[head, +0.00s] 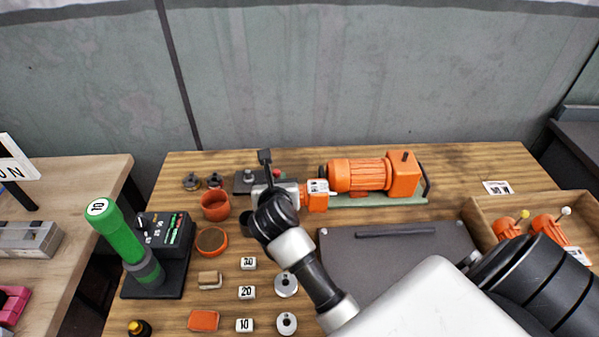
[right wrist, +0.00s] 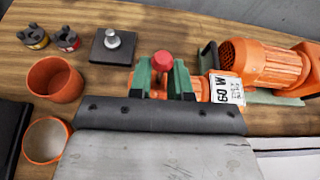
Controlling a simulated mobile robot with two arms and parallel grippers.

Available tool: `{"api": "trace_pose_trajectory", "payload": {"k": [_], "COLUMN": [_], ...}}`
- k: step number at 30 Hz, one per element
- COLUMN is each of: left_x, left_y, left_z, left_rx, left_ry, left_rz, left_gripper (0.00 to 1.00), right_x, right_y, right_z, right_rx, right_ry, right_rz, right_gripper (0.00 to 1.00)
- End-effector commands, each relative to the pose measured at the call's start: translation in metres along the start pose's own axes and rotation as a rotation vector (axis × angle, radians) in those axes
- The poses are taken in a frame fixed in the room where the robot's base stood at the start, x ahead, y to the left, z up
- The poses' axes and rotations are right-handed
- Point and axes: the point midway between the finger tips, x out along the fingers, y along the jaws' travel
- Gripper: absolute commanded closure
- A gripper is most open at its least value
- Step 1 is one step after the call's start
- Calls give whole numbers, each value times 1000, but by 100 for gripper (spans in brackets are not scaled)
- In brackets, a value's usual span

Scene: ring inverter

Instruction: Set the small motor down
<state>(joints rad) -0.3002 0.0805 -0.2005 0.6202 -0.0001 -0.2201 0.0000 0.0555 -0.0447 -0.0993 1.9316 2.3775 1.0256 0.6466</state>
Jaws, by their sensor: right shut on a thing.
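The small motor (head: 317,201) is orange with a white label reading "60 W" in the right wrist view (right wrist: 222,89). A red knob (right wrist: 163,60) shows at its near end. My right gripper (right wrist: 163,80) is shut on that end, its green finger pads on both sides. In the head view the right gripper (head: 272,190) is left of the large motor. The large orange motor (head: 360,175) lies on a green base (head: 375,200), just right of the small motor. I cannot tell whether the small motor touches the table or the base. My left gripper is not in view.
A wooden crate (head: 482,213) with two orange motors stands at the right. A dark grey mat (head: 400,258) lies in front of the large motor.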

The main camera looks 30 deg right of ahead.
Motion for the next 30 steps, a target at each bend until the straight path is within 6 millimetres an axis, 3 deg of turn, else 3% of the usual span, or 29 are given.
{"api": "trace_pose_trajectory", "payload": {"k": [6,16,24,25,30], "left_x": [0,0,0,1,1], "left_y": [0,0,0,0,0], "left_z": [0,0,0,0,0], "left_rx": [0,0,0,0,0], "left_ry": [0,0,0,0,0], "left_rz": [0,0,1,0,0], "left_gripper": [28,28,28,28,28], "right_x": [5,18,20,20,20], "right_y": [14,16,17,17,16], "right_z": [-3,-36,-40,-44,-43], "right_rx": [-1,-5,0,0,0], "right_ry": [-10,-9,-9,0,0], "right_rz": [0,-1,1,0,0], "right_gripper": [100,100,100,80,56]}}
